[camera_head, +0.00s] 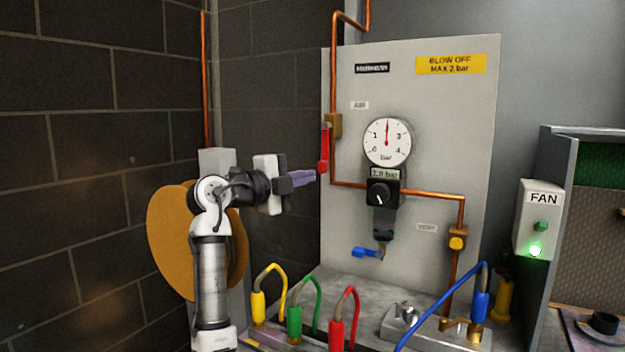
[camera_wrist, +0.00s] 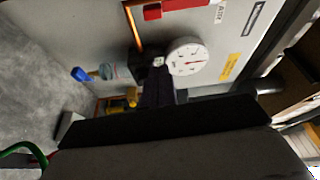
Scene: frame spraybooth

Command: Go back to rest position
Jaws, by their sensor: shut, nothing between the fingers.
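My gripper (camera_head: 314,176) is shut and empty in the head view. It points right toward the grey panel (camera_head: 440,120), close to the red lever (camera_head: 323,151) on the copper pipe. I cannot tell whether the fingertips touch anything. In the wrist view my fingers (camera_wrist: 158,95) reach toward the panel, with the gauge (camera_wrist: 187,57) just right of them and the red lever (camera_wrist: 165,8) above. The gauge (camera_head: 387,141) needle points almost straight up, near 2 bar. The display below it reads 2.0 bar, above a black knob (camera_head: 381,194).
A blue-handled valve (camera_head: 368,252) juts from the panel's lower part. Yellow (camera_head: 258,305), green (camera_head: 295,322) and red (camera_head: 337,334) hose connectors stand in front on the bench. A blue hose (camera_head: 440,300) lies right. The fan box (camera_head: 538,220) shows a lit green lamp. A dark block wall bounds the left.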

